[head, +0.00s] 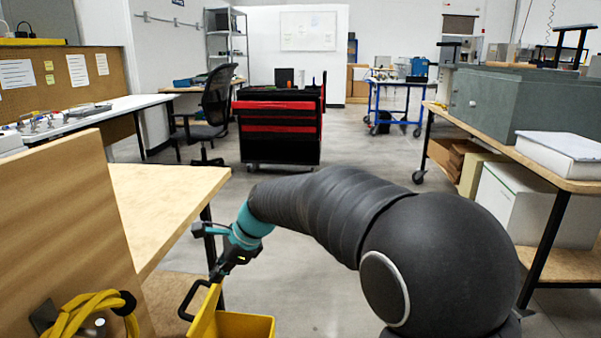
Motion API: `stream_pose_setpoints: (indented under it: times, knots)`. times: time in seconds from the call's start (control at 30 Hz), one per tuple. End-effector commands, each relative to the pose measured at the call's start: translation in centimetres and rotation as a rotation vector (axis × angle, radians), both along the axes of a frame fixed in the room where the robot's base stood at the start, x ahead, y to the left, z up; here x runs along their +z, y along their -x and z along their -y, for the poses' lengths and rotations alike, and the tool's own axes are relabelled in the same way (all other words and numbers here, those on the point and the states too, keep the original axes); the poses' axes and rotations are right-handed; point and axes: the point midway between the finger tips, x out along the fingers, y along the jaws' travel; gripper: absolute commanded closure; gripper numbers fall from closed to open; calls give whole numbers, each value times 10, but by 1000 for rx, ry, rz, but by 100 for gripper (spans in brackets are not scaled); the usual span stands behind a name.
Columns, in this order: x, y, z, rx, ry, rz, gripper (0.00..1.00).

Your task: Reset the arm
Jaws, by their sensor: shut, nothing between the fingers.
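My arm, in a black sleeve with a teal band near its end, reaches from the lower right toward the lower left in the head view. My gripper (217,274) is at its end, pointing down, small and dark. It is shut and empty. It is close to the upper edge of a yellow bin (240,326) at the bottom of the picture. I cannot tell whether the gripper touches the bin or its dark handle (190,300). Most of the bin is below the frame.
A wooden table (165,195) stands left of my arm, with a wooden panel (65,235) and a coiled yellow cable (90,315) nearer. A workbench (455,115) stands at right. A red and black tool cart (280,125) and an office chair (215,110) stand beyond. The grey floor (345,150) between is open.

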Motion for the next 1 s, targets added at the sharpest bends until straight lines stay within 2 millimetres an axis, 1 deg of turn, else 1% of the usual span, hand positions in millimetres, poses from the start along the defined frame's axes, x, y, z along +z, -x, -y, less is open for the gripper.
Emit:
stream_pose_setpoints:
  times: [0.03,0.1,0.17,0.27,0.3,0.5,0.7,0.77,0.8,0.9,1.0]
  knots:
    - [-14,9,10,96,42,42,100]
    - [-22,22,26,245,95,122,100]
    - [-26,34,45,367,140,190,100]
    - [-26,55,85,572,219,304,100]
    - [-25,65,103,653,252,349,100]
    - [-16,110,183,957,398,511,100]
    - [-9,156,249,1138,530,603,100]
    - [-8,170,266,1167,569,620,100]
    - [-7,179,277,1179,595,629,100]
    - [-5,200,302,1178,656,646,100]
    - [-2,219,322,1139,711,660,100]
